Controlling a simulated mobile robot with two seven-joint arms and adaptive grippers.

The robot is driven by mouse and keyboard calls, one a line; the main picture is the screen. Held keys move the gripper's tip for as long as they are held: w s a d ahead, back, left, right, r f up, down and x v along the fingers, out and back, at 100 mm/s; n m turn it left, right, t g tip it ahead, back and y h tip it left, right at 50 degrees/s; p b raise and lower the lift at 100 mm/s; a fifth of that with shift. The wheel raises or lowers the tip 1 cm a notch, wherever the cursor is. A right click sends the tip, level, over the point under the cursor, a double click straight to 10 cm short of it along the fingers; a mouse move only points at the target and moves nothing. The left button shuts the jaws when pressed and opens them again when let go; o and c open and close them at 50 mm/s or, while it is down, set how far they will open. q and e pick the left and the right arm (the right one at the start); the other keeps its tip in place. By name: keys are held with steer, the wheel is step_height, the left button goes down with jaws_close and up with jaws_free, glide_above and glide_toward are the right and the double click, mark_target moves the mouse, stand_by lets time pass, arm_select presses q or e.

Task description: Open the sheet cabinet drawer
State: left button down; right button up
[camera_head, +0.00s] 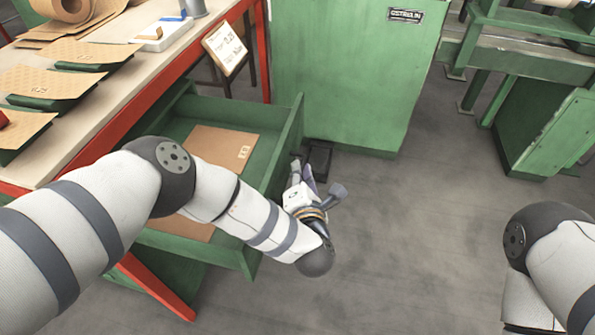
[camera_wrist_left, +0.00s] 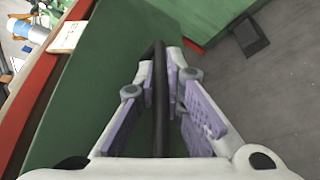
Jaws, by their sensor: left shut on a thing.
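The green sheet cabinet drawer (camera_head: 272,150) stands pulled out from under the workbench, with tan sheets (camera_head: 222,147) lying inside it. My left gripper (camera_head: 298,172) is at the outer side of the drawer front. In the left wrist view my left gripper (camera_wrist_left: 162,88) is shut on a dark bar handle (camera_wrist_left: 159,110), which runs between its lilac finger pads. The green drawer front (camera_wrist_left: 100,85) fills the left of that view. My left arm covers part of the drawer in the head view. My right gripper is out of view.
The workbench (camera_head: 130,88) with a red edge carries tan sheets on green stands and a paper roll. A large green machine (camera_head: 340,70) stands behind the drawer. Grey floor (camera_head: 420,240) is clear to the right of the drawer.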

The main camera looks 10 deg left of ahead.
arm_select(q)
steer(key=c, duration=1.7)
jaws_free()
steer(key=v, duration=1.2)
steer(key=shift+f, duration=0.1)
steer(key=shift+s, duration=0.1)
